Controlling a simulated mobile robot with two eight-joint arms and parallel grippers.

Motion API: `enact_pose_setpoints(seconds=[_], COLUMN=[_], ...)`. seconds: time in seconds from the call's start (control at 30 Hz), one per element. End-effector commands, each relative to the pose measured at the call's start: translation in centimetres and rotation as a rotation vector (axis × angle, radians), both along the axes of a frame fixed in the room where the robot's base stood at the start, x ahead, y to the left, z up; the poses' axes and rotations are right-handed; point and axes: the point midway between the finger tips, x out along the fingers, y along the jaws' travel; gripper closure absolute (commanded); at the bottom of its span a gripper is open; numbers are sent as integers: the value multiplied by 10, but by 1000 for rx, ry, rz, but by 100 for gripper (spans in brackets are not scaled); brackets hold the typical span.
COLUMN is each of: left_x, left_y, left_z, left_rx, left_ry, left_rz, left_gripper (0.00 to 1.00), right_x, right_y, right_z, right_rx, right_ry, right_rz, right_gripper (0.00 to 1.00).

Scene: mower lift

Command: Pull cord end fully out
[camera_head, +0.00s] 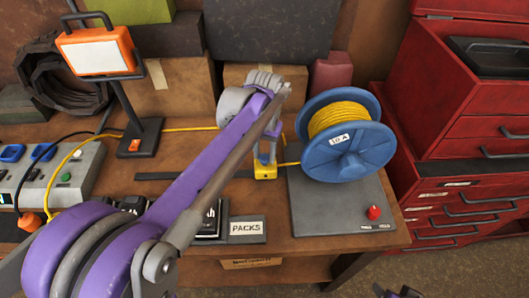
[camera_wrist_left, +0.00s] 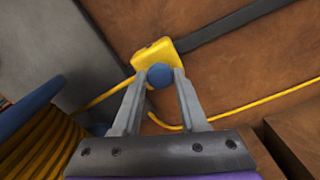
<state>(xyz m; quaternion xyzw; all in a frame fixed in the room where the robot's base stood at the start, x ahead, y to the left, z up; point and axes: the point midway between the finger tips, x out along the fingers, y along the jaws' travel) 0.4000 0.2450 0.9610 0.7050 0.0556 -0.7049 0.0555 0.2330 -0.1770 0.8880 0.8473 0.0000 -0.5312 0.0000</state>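A blue reel (camera_head: 343,158) wound with yellow cord (camera_head: 338,117) stands on a grey plate at the right of the bench. The cord runs left from it to a small yellow block (camera_head: 265,172). In the left wrist view a blue ball (camera_wrist_left: 160,75) sits at the face of the yellow block (camera_wrist_left: 155,55). My left gripper (camera_wrist_left: 160,80) has one finger on each side of the ball, and both fingertips appear to touch it. In the head view the gripper (camera_head: 266,150) is just above the block, and the ball is hard to make out. My right gripper is not clearly seen.
The grey plate (camera_head: 310,210) carries a red knob (camera_head: 374,212). A work lamp (camera_head: 100,53) and a power strip (camera_head: 75,170) stand left. Another yellow cord stretch (camera_wrist_left: 265,102) crosses the bench. A red tool cabinet (camera_head: 440,100) is at right. Boxes line the back.

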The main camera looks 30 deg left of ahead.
Motion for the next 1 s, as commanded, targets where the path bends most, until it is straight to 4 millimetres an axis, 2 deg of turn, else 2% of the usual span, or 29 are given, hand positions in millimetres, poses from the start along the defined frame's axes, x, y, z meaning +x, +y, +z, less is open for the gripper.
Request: enact_pose_setpoints(seconds=[0.03, 0.2, 1.0], left_x=[0, 0, 0], left_y=[0, 0, 0], left_z=[0, 0, 0], left_rx=[0, 0, 0], left_ry=[0, 0, 0], left_rz=[0, 0, 0], left_gripper=[71, 100, 100], right_x=[0, 0, 0], right_y=[0, 0, 0], right_z=[0, 0, 0], right_rx=[0, 0, 0], right_ry=[0, 0, 0], right_rz=[0, 0, 0], right_gripper=[30, 30, 30])
